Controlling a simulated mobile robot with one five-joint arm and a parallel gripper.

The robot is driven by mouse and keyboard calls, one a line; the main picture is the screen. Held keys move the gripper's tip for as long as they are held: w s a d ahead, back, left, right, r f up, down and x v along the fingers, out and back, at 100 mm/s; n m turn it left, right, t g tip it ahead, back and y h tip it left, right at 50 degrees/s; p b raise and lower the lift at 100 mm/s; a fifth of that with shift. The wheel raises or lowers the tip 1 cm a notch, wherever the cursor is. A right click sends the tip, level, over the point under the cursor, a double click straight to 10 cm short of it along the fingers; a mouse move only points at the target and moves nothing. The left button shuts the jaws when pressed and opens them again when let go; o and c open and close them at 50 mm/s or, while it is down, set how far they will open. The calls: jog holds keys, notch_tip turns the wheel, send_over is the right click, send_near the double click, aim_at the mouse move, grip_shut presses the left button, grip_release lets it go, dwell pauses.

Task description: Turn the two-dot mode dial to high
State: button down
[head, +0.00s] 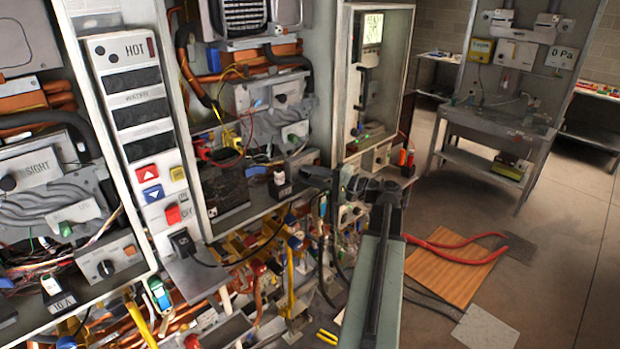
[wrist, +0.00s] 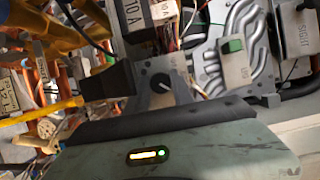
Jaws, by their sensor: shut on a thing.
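The mode dial (wrist: 161,83) is a dark round knob with a pale pointer mark on a grey box (wrist: 178,64), in the middle of the wrist view. The pointer slants toward the lower right of that picture. My gripper (wrist: 153,91) is at the dial with its dark jaws shut on it. In the head view my gripper (head: 320,177) reaches left to the lower part of the middle heater, and it hides the dial there. The two dots and the high mark cannot be made out.
A green switch (wrist: 232,46) and grey pipes (wrist: 211,67) are close by in the wrist view. A yellow tool or handle (wrist: 40,111) lies to the left. A similar dial (head: 105,268) is on the left heater. Floor at the right (head: 560,270) is clear.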

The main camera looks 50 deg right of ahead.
jog(key=c, duration=1.4)
grip_release()
jog(key=shift+o, duration=0.2)
jog(key=v, duration=0.7)
jog(key=shift+s+d, duration=0.15)
jog(key=shift+s, duration=0.2)
